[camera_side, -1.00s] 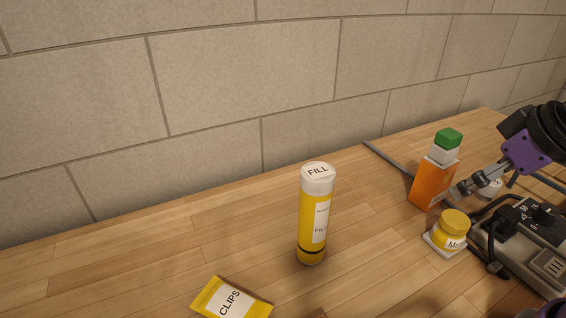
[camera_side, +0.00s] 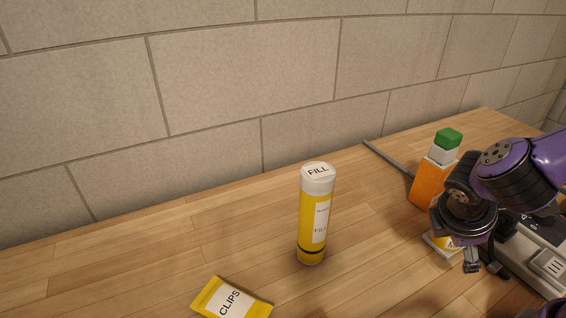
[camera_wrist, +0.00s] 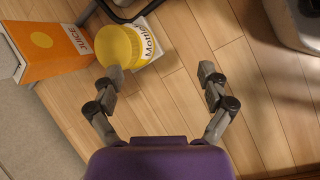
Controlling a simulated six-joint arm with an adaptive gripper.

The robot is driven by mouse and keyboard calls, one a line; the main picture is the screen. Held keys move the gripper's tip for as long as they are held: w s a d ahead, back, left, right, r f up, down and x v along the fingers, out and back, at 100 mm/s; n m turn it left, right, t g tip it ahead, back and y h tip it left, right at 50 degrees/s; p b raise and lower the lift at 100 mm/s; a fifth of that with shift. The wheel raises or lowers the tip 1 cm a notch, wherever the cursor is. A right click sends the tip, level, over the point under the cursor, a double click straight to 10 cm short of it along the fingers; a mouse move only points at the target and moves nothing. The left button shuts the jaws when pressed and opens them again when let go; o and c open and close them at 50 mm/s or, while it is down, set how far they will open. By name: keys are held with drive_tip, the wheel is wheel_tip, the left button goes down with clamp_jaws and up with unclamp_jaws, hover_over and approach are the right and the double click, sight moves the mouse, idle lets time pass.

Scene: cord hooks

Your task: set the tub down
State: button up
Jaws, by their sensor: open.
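The tub (camera_wrist: 117,46) has a yellow lid and a label starting "Mo". It stands on a small white pad (camera_wrist: 150,42) on the wooden table. In the side view only a bit of the tub (camera_side: 453,245) and the pad's edge (camera_side: 436,245) show behind my gripper. My gripper (camera_wrist: 160,73) is open with nothing between its fingers. In the wrist view its left fingertip is at the tub's near edge; I cannot tell if it touches. In the side view my gripper (camera_side: 483,266) points down, in front of and right of the tub.
An orange juice carton (camera_side: 428,182) with a green cap stands close behind the tub. A yellow FILL tube (camera_side: 313,225) stands upright; a CLIPS packet (camera_side: 230,300) lies front left. The table's left side is clear.

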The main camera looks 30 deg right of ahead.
sight(438, 258)
drive_tip(key=n, duration=0.1)
drive_tip(key=n+h, duration=0.1)
drive_tip(key=f+n+h, duration=0.1)
drive_tip(key=shift+s+d, duration=0.2)
drive_tip(key=shift+d, duration=0.05)
drive_tip(key=shift+d+n+t+h, duration=0.2)
drive_tip(key=shift+n+t+h, duration=0.4)
drive_tip(key=shift+n, duration=0.4)
drive_tip(key=shift+w+d+n+t+h, duration=0.15)
drive_tip(key=shift+n+t+h, duration=0.25)
drive_tip(key=shift+n+h, duration=0.6)
drive_tip(key=shift+w+n+t, duration=0.4)
drive_tip(key=shift+n+t, duration=0.1)
drive_tip(key=shift+n, duration=0.5)
drive_tip(key=shift+w+f+n+t+h, duration=0.15)
drive_tip(key=shift+w+n+t+h, duration=0.35)
drive_tip(key=shift+n+t, duration=0.6)
drive_tip(key=shift+w+d+f+n, duration=0.1)
drive_tip(key=shift+w+d+n, duration=0.15)
drive_tip(key=shift+w+n, duration=0.05)
drive_tip(key=x, duration=0.7)
drive_tip(key=shift+a, duration=0.1)
drive_tip(key=c, duration=1.3)
